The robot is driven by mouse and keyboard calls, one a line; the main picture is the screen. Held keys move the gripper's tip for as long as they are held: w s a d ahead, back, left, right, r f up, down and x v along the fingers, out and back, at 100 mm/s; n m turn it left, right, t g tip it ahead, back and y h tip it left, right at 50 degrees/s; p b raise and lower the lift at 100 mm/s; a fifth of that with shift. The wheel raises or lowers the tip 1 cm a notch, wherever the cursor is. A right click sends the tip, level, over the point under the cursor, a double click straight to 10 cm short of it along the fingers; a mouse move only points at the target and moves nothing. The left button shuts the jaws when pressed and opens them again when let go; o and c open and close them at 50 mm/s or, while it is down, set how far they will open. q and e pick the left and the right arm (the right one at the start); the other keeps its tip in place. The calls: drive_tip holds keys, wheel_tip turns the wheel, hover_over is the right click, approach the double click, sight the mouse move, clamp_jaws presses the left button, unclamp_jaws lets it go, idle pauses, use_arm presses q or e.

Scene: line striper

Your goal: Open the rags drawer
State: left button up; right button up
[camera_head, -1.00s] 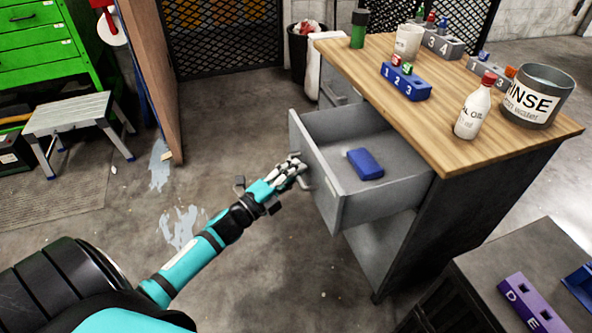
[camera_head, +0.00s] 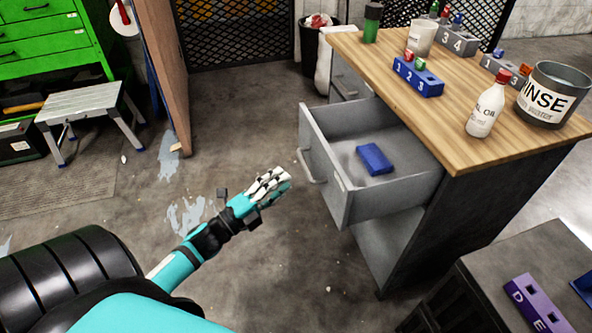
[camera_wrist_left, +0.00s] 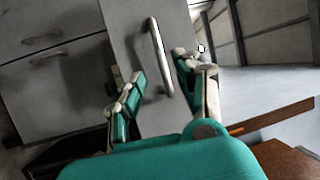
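The drawer (camera_head: 395,200) is pulled well out of the grey cabinet under the wooden top. A small blue item, perhaps a folded rag (camera_head: 374,159), lies inside it. The drawer's bar handle (camera_head: 310,166) is on its front face. My left gripper (camera_head: 272,184) is a little left of the handle, apart from it and empty. In the left wrist view the left gripper (camera_wrist_left: 158,70) has its fingers spread, with the handle (camera_wrist_left: 158,52) showing beyond and between them. A label on the drawer front is too small to read. My right gripper is not in view.
The wooden worktop (camera_head: 440,110) carries a blue numbered block (camera_head: 418,82), a white oil bottle (camera_head: 484,110) and a rinse bucket (camera_head: 552,95). A dark cabinet with a purple block (camera_head: 535,305) stands at lower right. The floor left of the drawer is clear up to a step stool (camera_head: 85,108).

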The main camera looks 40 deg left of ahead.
use_arm(q)
drive_tip(key=v, duration=0.4)
idle(0.5)
drive_tip(key=s+d+f+n+g+y, duration=0.1)
drive_tip(key=s+f+n+g+y, duration=0.25)
drive_tip(key=f, duration=0.75)
drive_tip(key=s+d+f+n+g+y, duration=0.15)
drive_tip(key=f+n+g, duration=0.35)
drive_tip(key=f, duration=0.5)
drive_tip(key=s+d+f+n+g+y, duration=0.1)
drive_tip(key=s+d+f+n+g, duration=0.15)
drive_tip(key=f+n, duration=0.6)
drive_tip(key=s+d+f+n+g+h, duration=0.1)
drive_tip(key=s+d+f+g, duration=0.65)
drive_tip(key=s+f, duration=0.6)
drive_tip(key=s+r+p, duration=0.5)
drive_tip(key=s+p, duration=0.8)
drive_tip(key=p, duration=0.1)
drive_tip(key=shift+a+r, duration=0.15)
drive_tip(key=shift+a, duration=0.35)
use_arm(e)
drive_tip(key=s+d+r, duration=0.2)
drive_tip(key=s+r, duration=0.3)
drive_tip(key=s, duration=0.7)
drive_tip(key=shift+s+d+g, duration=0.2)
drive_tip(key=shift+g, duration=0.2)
